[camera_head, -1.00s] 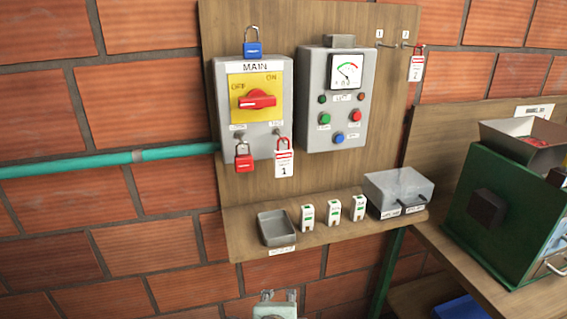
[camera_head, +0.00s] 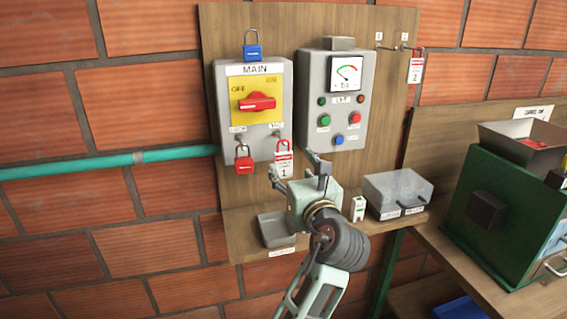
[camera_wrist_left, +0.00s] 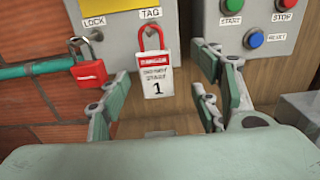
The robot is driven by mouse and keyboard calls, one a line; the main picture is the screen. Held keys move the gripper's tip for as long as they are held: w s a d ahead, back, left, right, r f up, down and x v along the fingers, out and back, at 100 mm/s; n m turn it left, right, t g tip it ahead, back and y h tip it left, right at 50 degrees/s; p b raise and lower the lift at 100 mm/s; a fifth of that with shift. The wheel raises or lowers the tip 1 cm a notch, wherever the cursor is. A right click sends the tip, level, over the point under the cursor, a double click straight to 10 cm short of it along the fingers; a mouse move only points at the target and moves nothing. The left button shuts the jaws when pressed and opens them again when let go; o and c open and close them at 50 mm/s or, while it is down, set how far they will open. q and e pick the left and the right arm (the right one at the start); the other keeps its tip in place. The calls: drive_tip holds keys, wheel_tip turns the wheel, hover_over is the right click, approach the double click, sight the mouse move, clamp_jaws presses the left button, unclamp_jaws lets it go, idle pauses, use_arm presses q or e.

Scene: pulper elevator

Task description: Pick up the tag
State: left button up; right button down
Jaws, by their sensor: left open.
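The tag numbered 1 (camera_head: 284,161) is white with a red top and a red shackle. It hangs from the TAG point under the MAIN switch box (camera_head: 285,97). In the left wrist view the tag (camera_wrist_left: 157,82) hangs between and beyond the two open fingers. My left gripper (camera_head: 298,168) is just in front of the tag's right side in the head view, open and empty. Its fingers also show in the left wrist view (camera_wrist_left: 162,105). Another tag, numbered 2 (camera_head: 415,68), hangs at the upper right of the board. My right gripper is not in view.
A red padlock (camera_head: 244,163) hangs just left of the tag, near my left finger in the wrist view. The meter box (camera_head: 350,112) is to the right. A grey tray (camera_head: 272,232), a white fuse block (camera_head: 357,209) and a clear-lidded box (camera_head: 398,190) stand on the shelf below.

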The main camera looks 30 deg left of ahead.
sight(284, 163)
use_arm(q)
drive_tip(key=x, duration=0.2)
drive_tip(key=p+x, duration=0.1)
drive_tip(key=x, duration=0.1)
drive_tip(key=shift+a+f, duration=0.15)
drive_tip(key=shift+a, duration=0.35)
drive_tip(key=shift+w+a+f, duration=0.15)
drive_tip(key=shift+w+a, duration=0.15)
drive_tip(key=shift+a, duration=0.1)
drive_tip(key=c, duration=1.1)
